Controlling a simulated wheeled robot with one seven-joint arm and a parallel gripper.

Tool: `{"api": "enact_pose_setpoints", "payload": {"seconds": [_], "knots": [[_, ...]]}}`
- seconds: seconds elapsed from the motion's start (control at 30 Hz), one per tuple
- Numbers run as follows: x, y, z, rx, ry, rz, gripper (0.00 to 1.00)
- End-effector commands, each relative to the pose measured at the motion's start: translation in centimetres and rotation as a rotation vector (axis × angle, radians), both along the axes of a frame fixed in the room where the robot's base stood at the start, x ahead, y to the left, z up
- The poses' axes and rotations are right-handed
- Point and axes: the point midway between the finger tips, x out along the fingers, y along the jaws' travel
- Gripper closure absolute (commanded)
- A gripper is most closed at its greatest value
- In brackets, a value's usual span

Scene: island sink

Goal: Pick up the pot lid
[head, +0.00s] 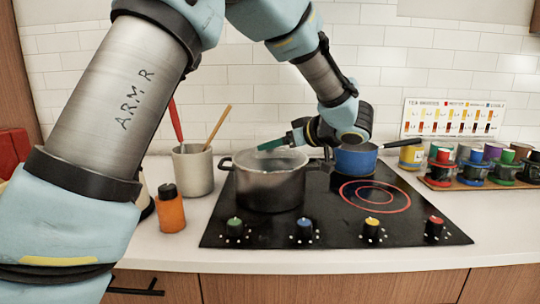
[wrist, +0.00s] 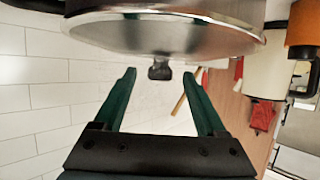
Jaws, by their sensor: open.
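The pot lid (head: 258,161) is a pale, shiny disc on top of a large steel pot (head: 270,190) at the left of the cooktop. In the wrist view, which looks upside down, the lid (wrist: 215,36) spans the top with its dark knob (wrist: 160,70) pointing down. My gripper (head: 266,147) is over the lid, coming in from the right. Its green fingers are open and empty. In the wrist view the knob shows between the fingertips of my gripper (wrist: 160,72); whether they touch it I cannot tell.
A blue pot (head: 356,160) stands close by on the black cooktop (head: 330,225), beneath my wrist. A grey crock (head: 193,171) with utensils and an orange bottle (head: 170,211) stand left. Cups on a tray (head: 450,187) are at right. A tiled wall (head: 235,75) is behind.

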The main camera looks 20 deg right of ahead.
Motion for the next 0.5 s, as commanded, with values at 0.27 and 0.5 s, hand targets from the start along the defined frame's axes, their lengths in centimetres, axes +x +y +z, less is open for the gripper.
{"api": "enact_pose_setpoints", "payload": {"seconds": [0.27,0.5], "knots": [[2.1,0.8,-1.0,0.0,0.001,-0.001,0.26],[2.1,0.8,-1.0,-0.001,0.001,-0.001,0.4]]}}
